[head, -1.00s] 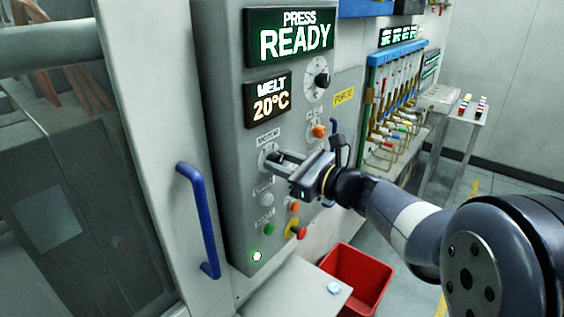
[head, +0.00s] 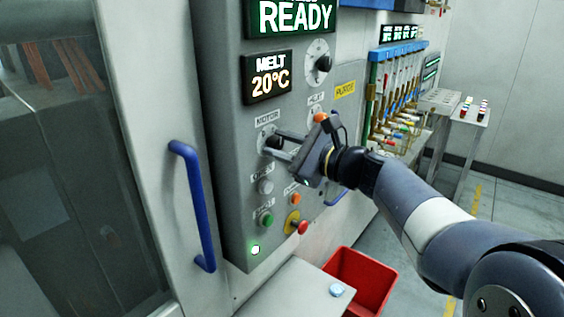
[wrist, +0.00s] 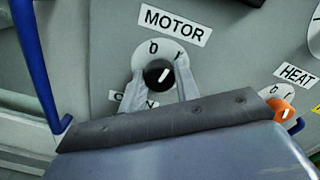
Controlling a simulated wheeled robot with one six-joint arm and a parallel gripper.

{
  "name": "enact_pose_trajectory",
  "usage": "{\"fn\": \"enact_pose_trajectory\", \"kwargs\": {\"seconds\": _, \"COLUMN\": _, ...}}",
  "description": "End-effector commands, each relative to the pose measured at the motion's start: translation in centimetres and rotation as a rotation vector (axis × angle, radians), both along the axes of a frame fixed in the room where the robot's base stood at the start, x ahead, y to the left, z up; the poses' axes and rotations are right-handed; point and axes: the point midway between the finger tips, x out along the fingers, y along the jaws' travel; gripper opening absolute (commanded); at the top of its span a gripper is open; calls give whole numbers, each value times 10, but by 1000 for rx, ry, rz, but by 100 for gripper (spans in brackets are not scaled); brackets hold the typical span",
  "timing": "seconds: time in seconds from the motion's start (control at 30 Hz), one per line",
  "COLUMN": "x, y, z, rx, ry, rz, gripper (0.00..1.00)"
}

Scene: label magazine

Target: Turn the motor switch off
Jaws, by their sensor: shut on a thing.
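The motor switch is a round black knob (wrist: 158,74) with a white pointer mark, on a pale round plate under the MOTOR label (wrist: 174,24). The plate bears a 0 at upper left and an I at upper right. The pointer leans up and right, toward the I. My gripper (wrist: 160,76) has one finger on each side of the knob and is shut on it. In the head view my gripper (head: 275,143) reaches the panel from the right, and its fingers partly hide the knob.
The orange HEAT knob (wrist: 281,110) sits close to the right of my gripper. Below are several buttons, including a red stop button (head: 298,227) on yellow. A blue door handle (head: 195,205) stands left of the panel. A red bin (head: 360,280) is below.

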Motion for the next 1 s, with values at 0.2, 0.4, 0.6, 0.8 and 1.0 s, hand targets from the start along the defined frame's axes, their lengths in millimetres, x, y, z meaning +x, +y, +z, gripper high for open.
{"fn": "enact_pose_trajectory", "kwargs": {"seconds": 0.2, "x": -1, "y": 0, "z": -7, "rx": -129, "ry": -167, "rz": 1, "gripper": 8}}
{"fn": "enact_pose_trajectory", "kwargs": {"seconds": 0.4, "x": -1, "y": 0, "z": -7, "rx": -245, "ry": -315, "rz": 1, "gripper": 8}}
{"fn": "enact_pose_trajectory", "kwargs": {"seconds": 0.6, "x": -1, "y": 1, "z": -6, "rx": -349, "ry": -446, "rz": 2, "gripper": 8}}
{"fn": "enact_pose_trajectory", "kwargs": {"seconds": 0.8, "x": 0, "y": 1, "z": -5, "rx": -429, "ry": -547, "rz": 2, "gripper": 8}}
{"fn": "enact_pose_trajectory", "kwargs": {"seconds": 1.0, "x": 0, "y": 1, "z": -4, "rx": -481, "ry": -612, "rz": 2, "gripper": 8}}
